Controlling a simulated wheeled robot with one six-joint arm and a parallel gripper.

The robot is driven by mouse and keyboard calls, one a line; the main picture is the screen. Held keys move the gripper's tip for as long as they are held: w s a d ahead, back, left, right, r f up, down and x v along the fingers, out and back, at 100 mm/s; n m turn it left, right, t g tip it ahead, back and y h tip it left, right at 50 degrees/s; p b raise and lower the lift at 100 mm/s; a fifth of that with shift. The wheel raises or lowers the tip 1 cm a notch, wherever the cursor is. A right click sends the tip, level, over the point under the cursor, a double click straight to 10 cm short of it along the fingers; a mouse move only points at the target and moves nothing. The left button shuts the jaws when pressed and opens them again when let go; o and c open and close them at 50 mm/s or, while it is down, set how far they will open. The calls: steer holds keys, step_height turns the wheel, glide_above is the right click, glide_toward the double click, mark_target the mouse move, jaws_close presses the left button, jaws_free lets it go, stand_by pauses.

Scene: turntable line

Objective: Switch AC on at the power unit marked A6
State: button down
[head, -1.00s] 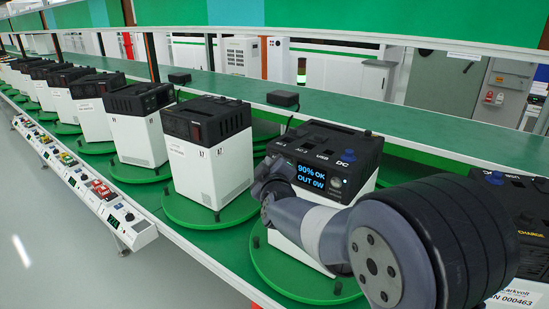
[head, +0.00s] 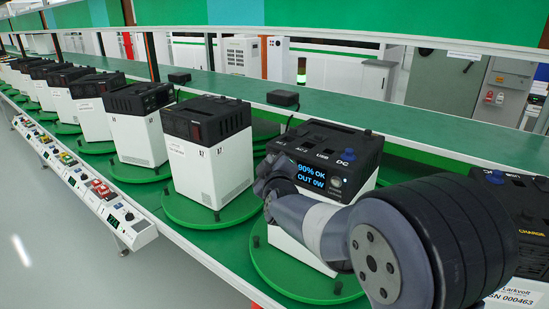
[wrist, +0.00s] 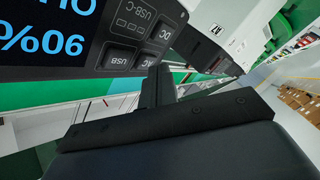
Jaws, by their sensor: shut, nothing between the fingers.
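A black-topped white power unit (head: 365,165) stands on a green turntable behind my arm. Its lit display (head: 311,178) reads 90% OK, OUT 0W. No A6 mark is legible on it. In the wrist view the display (wrist: 48,32) appears upside down beside the USB-C, DC, USB and AC buttons. My gripper (wrist: 158,75) is shut and empty, its tips right by the AC button (wrist: 149,60). I cannot tell whether they touch it. In the head view my arm hides part of the unit's front and the gripper tips.
Another power unit (head: 208,160) stands on its own turntable (head: 185,212) to the left, with several more beyond. A unit marked SN 000463 (head: 515,293) is at the right edge. A small black box (head: 283,98) lies on the green bench behind.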

steer(key=shift+w+d, duration=0.2)
steer(key=shift+w, duration=0.1)
stand_by(0.7)
stand_by(0.3)
steer(key=shift+s+a+p, duration=0.3)
steer(key=shift+s+a, duration=0.15)
steer(key=shift+s, duration=0.15)
steer(key=s+a+p, duration=0.1)
steer(key=s, duration=0.1)
steer(key=s+a+p, duration=0.1)
steer(key=s+a, duration=0.1)
stand_by(0.4)
stand_by(0.5)
